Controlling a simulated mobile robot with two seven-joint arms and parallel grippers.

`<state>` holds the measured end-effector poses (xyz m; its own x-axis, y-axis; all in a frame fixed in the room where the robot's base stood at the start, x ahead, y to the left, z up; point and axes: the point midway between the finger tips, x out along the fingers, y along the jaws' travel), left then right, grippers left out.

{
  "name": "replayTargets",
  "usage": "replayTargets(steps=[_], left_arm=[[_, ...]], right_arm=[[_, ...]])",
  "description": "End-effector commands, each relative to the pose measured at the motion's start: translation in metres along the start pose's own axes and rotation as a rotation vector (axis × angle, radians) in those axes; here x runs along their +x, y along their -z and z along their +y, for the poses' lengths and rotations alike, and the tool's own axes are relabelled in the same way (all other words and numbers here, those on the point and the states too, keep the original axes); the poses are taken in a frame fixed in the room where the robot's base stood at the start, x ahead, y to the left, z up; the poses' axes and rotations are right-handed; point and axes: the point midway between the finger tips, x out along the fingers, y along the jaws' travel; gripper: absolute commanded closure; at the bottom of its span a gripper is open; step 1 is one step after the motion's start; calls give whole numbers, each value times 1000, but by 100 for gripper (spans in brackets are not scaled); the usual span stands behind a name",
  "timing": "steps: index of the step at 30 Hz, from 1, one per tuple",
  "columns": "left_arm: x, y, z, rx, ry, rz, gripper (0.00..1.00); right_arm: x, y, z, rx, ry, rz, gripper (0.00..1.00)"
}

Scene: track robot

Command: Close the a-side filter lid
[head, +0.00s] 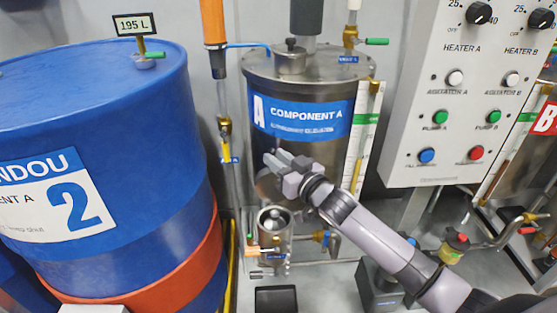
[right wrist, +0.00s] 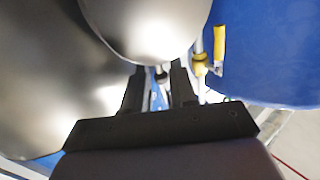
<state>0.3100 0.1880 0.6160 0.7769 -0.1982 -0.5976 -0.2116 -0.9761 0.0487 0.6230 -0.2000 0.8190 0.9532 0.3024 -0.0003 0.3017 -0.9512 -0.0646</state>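The a-side filter (head: 275,222) is a small steel cylinder below the Component A tank, and its top looks open. A round steel piece (head: 268,187), apparently its raised lid, stands upright behind and above it, partly hidden by my right gripper. My right gripper (head: 277,160) is in front of the tank, above the filter, pointing left. In the right wrist view the gripper (right wrist: 157,85) has its two fingers apart, just below a rounded steel surface (right wrist: 147,28) that is likely the lid. A thin rod end shows between the fingers; I cannot tell whether they touch it. My left gripper is out of view.
The Component A tank (head: 300,95) is close behind my right gripper. A large blue drum (head: 110,100) fills the left side. A control panel (head: 455,150) hangs at the right. A valve with a blue handle (head: 326,238) sits right of the filter. A black box (head: 276,299) is below.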

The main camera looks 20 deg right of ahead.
Motion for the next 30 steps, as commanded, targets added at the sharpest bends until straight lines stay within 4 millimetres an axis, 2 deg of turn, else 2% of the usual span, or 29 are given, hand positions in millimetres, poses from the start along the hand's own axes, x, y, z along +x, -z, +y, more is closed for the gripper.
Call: replayTargets(steps=[1,2,11,17,30], left_arm=[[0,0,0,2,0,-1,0],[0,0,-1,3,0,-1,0],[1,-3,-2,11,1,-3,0],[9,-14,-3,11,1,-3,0],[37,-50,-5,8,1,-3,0]], right_arm=[[0,0,0,0,0,0,91],[0,0,0,0,0,0,100],[-2,-1,-1,-6,1,10,100],[-8,-3,-6,-40,4,66,100],[-45,-7,-28,-222,19,334,100]])
